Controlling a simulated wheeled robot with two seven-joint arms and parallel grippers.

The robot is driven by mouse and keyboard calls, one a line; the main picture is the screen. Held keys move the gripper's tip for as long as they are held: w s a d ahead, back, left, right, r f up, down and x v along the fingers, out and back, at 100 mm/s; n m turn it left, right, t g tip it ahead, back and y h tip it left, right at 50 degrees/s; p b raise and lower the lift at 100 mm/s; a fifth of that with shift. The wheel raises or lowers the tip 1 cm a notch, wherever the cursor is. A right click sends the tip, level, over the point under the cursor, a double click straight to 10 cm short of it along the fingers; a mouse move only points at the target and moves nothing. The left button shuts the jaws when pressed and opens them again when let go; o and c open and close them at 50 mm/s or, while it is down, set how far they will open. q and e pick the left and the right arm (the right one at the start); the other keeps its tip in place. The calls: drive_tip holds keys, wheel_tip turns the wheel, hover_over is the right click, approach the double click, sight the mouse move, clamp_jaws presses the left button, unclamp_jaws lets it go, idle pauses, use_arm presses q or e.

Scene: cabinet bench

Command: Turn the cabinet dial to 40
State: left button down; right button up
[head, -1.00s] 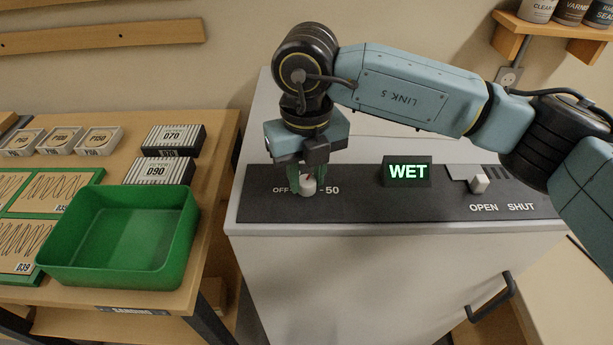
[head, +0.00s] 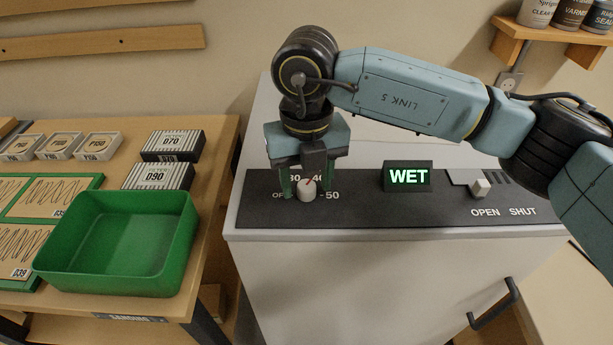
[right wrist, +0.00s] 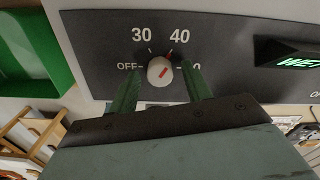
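The cabinet dial (head: 307,190) is a small white knob with a red pointer line on the dark panel. It also shows in the right wrist view (right wrist: 160,71), where the red line points up and right, roughly toward the 40 mark. The labels OFF, 30 and 40 are readable there; 50 is partly covered by a finger. My right gripper (head: 307,182) points down over the dial. Its green fingers stand apart on either side of the knob, with gaps visible in the right wrist view (right wrist: 161,84). My left gripper is not in view.
A lit WET display (head: 408,177) and an OPEN/SHUT slider (head: 480,187) are right of the dial on the panel. A green bin (head: 120,285) and filter boxes (head: 172,145) are on the wooden table at left. A dark handle (head: 495,305) is on the cabinet front.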

sight(306, 185)
drive_tip(key=shift+r, duration=0.15)
wheel_tip(306, 185, up, 13)
idle(0.6)
